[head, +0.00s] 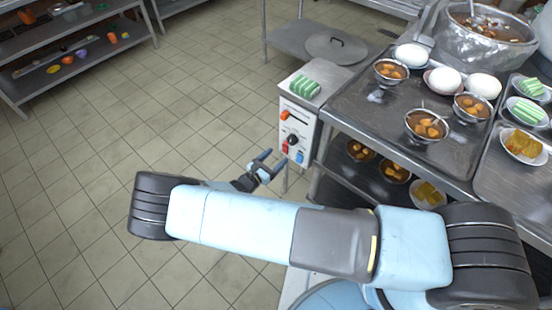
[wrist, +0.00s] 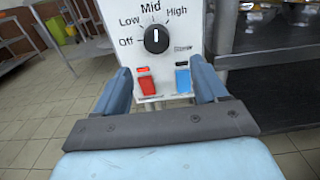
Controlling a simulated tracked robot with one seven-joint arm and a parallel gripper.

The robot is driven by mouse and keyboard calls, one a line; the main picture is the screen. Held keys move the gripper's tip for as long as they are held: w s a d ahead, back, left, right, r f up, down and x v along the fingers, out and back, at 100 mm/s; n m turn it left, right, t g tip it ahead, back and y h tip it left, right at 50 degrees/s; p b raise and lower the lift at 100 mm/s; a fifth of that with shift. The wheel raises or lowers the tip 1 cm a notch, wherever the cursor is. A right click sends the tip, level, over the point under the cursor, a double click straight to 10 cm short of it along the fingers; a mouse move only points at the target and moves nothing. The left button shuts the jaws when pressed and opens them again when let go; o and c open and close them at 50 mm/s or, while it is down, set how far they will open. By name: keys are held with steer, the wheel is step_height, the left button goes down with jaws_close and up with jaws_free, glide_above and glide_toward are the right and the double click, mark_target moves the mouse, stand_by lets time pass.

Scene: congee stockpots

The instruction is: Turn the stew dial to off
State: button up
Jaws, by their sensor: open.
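The black stew dial (wrist: 156,39) sits on the white front panel of a control box, with the labels Off, Low, Mid and High around it. Its white mark points up, near Mid. A small label to its lower right is too blurred to read surely. The dial also shows in the head view (head: 293,139). My gripper (wrist: 160,74) is open and empty. Its two blue fingers are spread below and to either side of the dial, apart from it. In the head view my gripper (head: 273,161) is just left of the panel.
Below the dial are a red switch (wrist: 147,84) and a blue switch (wrist: 183,80). An orange control (head: 284,114) is higher on the panel. Right of the box is a metal counter (head: 352,113) with bowls and plates. Open tiled floor lies to the left.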

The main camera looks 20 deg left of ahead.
mark_target(290, 143)
steer(key=a+v, duration=0.1)
steer(key=v, duration=0.3)
steer(key=x, duration=1.3)
steer(key=shift+w+d, duration=0.1)
steer(key=shift+d, duration=0.15)
steer(key=shift+c, duration=0.4)
steer(key=shift+d, duration=0.1)
steer(key=c, duration=1)
